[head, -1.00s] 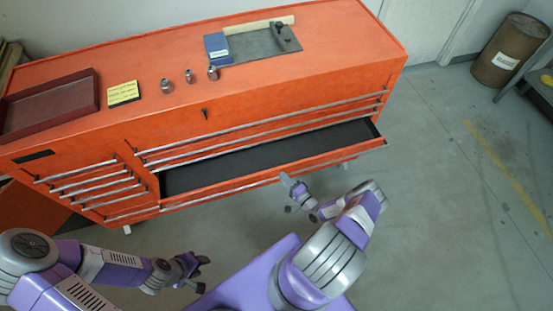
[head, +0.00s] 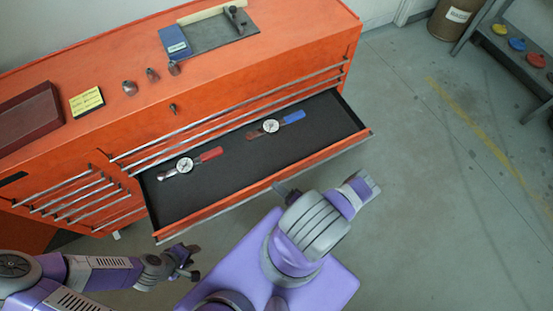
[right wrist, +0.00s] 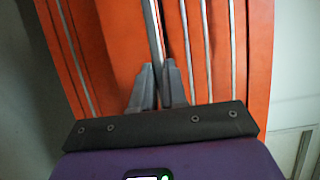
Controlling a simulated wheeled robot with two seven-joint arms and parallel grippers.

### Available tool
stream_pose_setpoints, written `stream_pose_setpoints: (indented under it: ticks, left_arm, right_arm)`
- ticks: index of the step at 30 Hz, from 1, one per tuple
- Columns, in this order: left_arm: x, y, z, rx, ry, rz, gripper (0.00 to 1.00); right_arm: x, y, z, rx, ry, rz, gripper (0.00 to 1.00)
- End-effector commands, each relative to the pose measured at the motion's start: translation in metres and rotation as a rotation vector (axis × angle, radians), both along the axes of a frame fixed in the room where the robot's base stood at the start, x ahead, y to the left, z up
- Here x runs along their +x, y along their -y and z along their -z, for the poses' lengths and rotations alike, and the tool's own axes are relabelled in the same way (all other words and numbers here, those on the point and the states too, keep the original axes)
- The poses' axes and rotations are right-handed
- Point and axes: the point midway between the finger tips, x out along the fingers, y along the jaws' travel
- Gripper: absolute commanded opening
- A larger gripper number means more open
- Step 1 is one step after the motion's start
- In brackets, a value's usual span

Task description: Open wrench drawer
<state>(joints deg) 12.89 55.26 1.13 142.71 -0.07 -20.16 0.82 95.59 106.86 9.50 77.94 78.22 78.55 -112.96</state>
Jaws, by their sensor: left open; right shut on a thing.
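The wrench drawer (head: 205,196) of the orange tool chest stands pulled out, its dark lining bare around two dial wrenches. The red-handled wrench (head: 188,164) lies left of centre, and the blue-handled wrench (head: 272,126) lies further right and back. My right gripper (right wrist: 158,85) is shut on the drawer's metal handle bar (right wrist: 154,35) in the right wrist view. In the head view its fingers (head: 284,190) are at the drawer's front edge, partly hidden by my arm. My left gripper (head: 190,262) is open and empty, in front of the chest's lower left part.
On the chest top are a yellow note (head: 86,101), a dark red tray (head: 28,122), several small metal parts, a blue box (head: 174,42) and a grey plate (head: 220,32). A barrel (head: 456,18) and a bench (head: 515,60) stand at the back right. The floor on the right is clear.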

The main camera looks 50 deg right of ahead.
Motion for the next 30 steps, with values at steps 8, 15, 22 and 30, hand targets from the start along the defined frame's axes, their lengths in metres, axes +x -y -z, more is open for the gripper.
stream_pose_setpoints:
  ticks: [8, 15, 22, 30]
  left_arm:
    - [0.0, 0.0, 0.0, 0.0, 0.0, 0.0, 0.43]
    - [0.0, 0.0, 0.0, 0.0, 0.0, 0.0, 0.43]
    - [0.0, 0.0, 0.0, 0.0, 0.0, 0.0, 0.43]
    - [0.0, 0.0, 0.002, 0.0, 0.0, 0.0, 0.43]
  right_arm:
    - [0.0, 0.0, 0.0, -0.001, 0.001, 0.001, 0.17]
    - [0.0, 0.0, 0.0, -0.001, 0.0, 0.0, 0.38]
    - [-0.003, 0.001, 0.0, -0.001, -0.001, 0.001, 0.38]
    - [-0.045, 0.005, 0.001, -0.002, -0.002, 0.004, 0.38]
